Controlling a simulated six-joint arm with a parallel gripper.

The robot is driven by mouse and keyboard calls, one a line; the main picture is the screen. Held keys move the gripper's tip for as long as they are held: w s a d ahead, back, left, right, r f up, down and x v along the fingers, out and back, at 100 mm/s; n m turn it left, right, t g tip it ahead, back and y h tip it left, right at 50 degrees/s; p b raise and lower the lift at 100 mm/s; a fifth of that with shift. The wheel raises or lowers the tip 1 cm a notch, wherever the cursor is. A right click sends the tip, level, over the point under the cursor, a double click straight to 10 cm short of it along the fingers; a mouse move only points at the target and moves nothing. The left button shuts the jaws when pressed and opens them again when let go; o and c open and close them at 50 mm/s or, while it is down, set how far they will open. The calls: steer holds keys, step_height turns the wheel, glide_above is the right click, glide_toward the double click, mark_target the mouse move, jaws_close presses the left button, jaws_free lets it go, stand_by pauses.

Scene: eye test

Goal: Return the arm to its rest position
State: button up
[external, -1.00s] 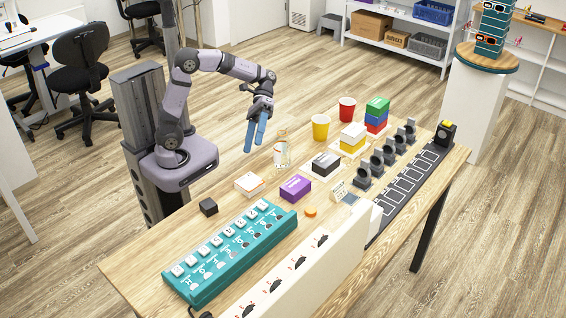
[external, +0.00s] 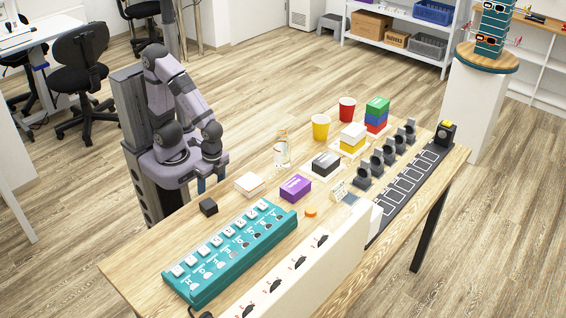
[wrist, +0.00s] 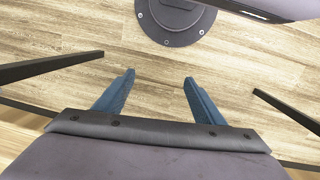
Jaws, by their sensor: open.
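My arm is folded back close to its column at the table's left end in the external view. My gripper (external: 201,186) hangs low with its blue fingers pointing down, near the table's back edge. In the wrist view, the two blue fingers (wrist: 159,77) stand apart with nothing between them, above the wooden floor. In the external view the fingers are small and partly hidden.
On the table, a black cube (external: 208,207), a white box (external: 249,184) and a teal panel (external: 232,252) are closest to my gripper. A clear glass (external: 282,153), a purple box (external: 295,188) and a yellow cup (external: 320,127) stand farther right.

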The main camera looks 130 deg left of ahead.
step_height(320, 180, up, 25)
steer(key=t+y+p, duration=0.1)
steer(key=p, duration=2.4)
steer(key=shift+w+d+m, duration=0.2)
steer(key=shift+w+m, duration=0.2)
steer(key=shift+r+p, duration=0.15)
steer(key=shift+p, duration=0.25)
